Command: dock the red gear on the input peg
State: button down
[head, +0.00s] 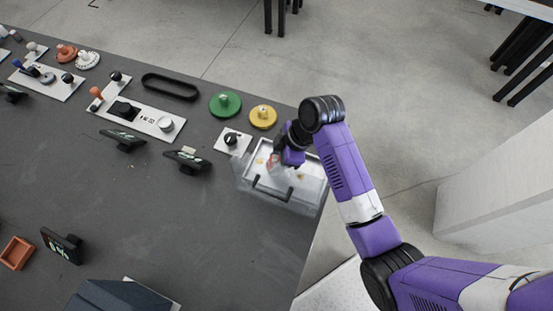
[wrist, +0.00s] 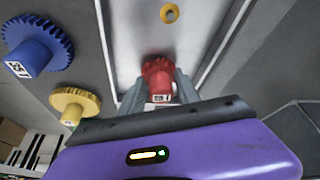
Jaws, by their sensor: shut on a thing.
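My gripper (wrist: 158,88) is shut on the red gear (wrist: 157,68), holding it by its labelled hub in the wrist view. The gear's toothed disc faces a pale tray-like plate (wrist: 205,45); I cannot tell whether they touch. In the head view my gripper (head: 277,160) is over a pale box (head: 318,189) with a clear front and black handle, and a little red of the gear (head: 271,161) shows. A small yellow round part (wrist: 169,13) is on the plate beyond the gear, apart from it. I cannot tell which part is the input peg.
A small plate with a black knob (head: 232,141) stands close by. Black display stands (head: 187,160) are further left. The wrist view shows a blue gear (wrist: 37,45).

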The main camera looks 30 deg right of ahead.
jog(key=shift+f, duration=0.35)
jog(key=c, duration=1.1)
grip_release()
jog(key=shift+c, duration=0.2)
jog(key=p+v, duration=0.5)
jog(key=v, duration=0.1)
jog(key=shift+a+r, duration=0.1)
jog(key=shift+p+v, duration=0.7)
jog(key=shift+v, duration=1.8)
